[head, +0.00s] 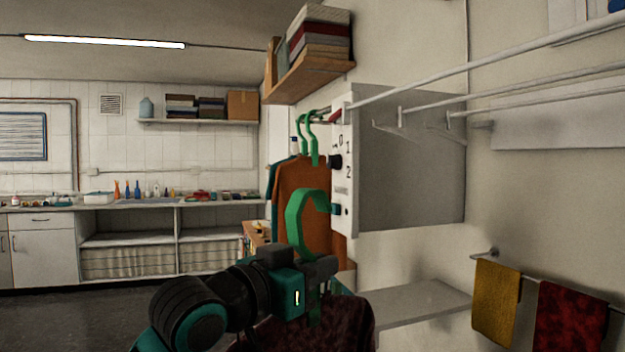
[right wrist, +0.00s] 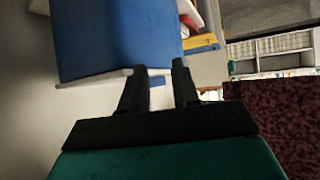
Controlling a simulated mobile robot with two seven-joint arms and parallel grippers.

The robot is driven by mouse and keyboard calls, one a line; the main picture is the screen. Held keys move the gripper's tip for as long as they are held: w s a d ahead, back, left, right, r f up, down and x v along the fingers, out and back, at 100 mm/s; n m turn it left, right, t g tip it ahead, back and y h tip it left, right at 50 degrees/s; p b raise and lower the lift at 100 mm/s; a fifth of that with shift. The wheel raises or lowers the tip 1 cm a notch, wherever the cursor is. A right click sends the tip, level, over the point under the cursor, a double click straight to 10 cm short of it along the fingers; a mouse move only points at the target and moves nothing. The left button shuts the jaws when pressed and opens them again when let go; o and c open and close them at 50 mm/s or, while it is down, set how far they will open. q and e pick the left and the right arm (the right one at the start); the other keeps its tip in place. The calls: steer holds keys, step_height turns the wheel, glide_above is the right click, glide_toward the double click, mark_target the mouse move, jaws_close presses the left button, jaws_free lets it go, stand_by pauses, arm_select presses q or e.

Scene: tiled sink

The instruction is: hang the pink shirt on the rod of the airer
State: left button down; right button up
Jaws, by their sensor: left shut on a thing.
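My left gripper (head: 325,270) is shut on a green hanger (head: 298,215), whose hook stands up above the jaws. A dark maroon, mottled garment (head: 315,328) hangs below the gripper, partly hidden by my arm and cut off by the frame. No clearly pink shirt shows. The airer's white rods (head: 480,62) run across the upper right, above and right of the hanger and apart from it. My right gripper (right wrist: 160,68) is open and empty in the right wrist view. Similar dark maroon cloth shows at that view's right (right wrist: 275,115).
An orange shirt (head: 305,195) and a teal garment hang on green hangers beside a grey box (head: 405,160) with a numbered white front. A low shelf (head: 415,300) juts out underneath. Yellow (head: 495,300) and red (head: 570,322) towels hang at right. A blue panel (right wrist: 115,35) lies beyond my right gripper.

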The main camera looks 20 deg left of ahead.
arm_select(q)
steer(key=s+d+r+m+g+h+b, duration=0.1)
steer(key=s+r+m+g+h, duration=0.1)
steer(key=s+r, duration=0.55)
steer(key=s+d+r+m+g+h, duration=0.1)
steer(key=s+d+r+m+h, duration=0.2)
steer(key=r, duration=0.7)
steer(key=w+d+f+n+b, duration=0.1)
steer(key=w+d+f, duration=0.1)
steer(key=w+d, duration=0.6)
steer(key=shift+w+d+f+b, duration=0.3)
steer(key=shift+w+d+b, duration=0.1)
steer(key=shift+d, duration=1.45)
arm_select(e)
steer(key=shift+w+a+f, duration=0.25)
steer(key=shift+a+f, duration=0.25)
steer(key=shift+f, duration=0.3)
arm_select(q)
steer(key=c, duration=1.1)
jaws_free()
arm_select(e)
steer(key=shift+d, duration=0.15)
